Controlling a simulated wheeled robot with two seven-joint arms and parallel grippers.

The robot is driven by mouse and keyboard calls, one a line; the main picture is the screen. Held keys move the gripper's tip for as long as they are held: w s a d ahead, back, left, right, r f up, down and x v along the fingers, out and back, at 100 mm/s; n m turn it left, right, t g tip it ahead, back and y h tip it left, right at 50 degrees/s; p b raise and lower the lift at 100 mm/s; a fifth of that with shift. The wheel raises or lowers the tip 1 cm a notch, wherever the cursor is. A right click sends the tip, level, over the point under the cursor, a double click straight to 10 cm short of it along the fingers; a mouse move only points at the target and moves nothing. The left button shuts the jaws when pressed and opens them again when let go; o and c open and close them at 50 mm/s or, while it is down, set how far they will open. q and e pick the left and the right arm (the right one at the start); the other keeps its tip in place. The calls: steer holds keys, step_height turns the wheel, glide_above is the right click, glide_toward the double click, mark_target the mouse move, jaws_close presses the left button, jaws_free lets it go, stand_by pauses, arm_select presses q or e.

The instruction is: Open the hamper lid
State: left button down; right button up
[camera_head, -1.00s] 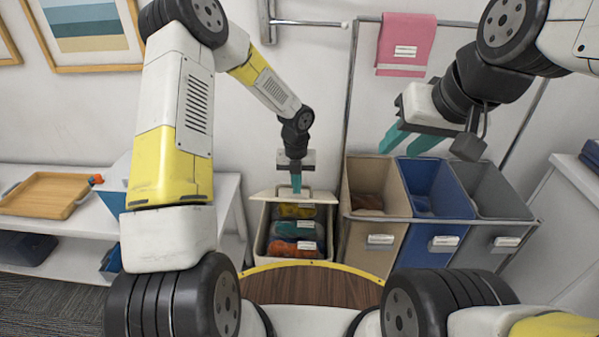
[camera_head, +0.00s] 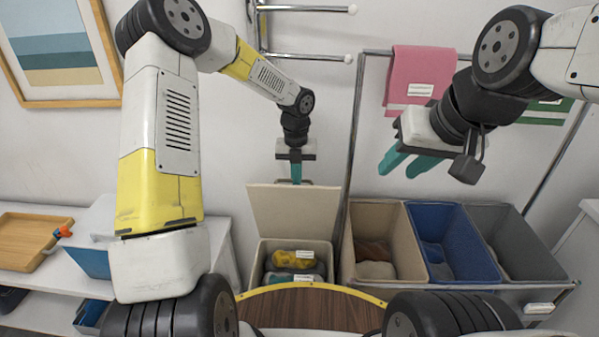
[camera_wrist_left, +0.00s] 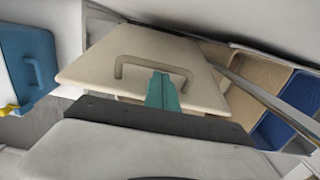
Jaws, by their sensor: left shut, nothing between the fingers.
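The beige hamper (camera_head: 250,262) stands low in the middle of the head view, with yellow and teal rolled items inside. Its lid (camera_head: 295,212) is raised and stands steeply tilted at the back of the opening. In the left wrist view the lid (camera_wrist_left: 100,68) fills the middle, with its loop handle (camera_wrist_left: 150,58) facing the camera. My left gripper (camera_head: 296,180) is above the lid's top edge; its teal fingers (camera_wrist_left: 163,92) are shut and empty, beside the handle. Contact with the lid is unclear. My right gripper (camera_head: 405,165) is open and empty, in the air at right.
Beige (camera_head: 372,225), blue (camera_head: 450,235) and grey (camera_head: 510,240) sorter bins stand right of the hamper. A metal rail holds a pink towel (camera_head: 415,70). A white shelf (camera_head: 50,288) with a wooden tray (camera_head: 28,240) is at left.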

arm_select(q)
steer(key=shift+w+r, duration=0.1)
steer(key=shift+w, duration=0.25)
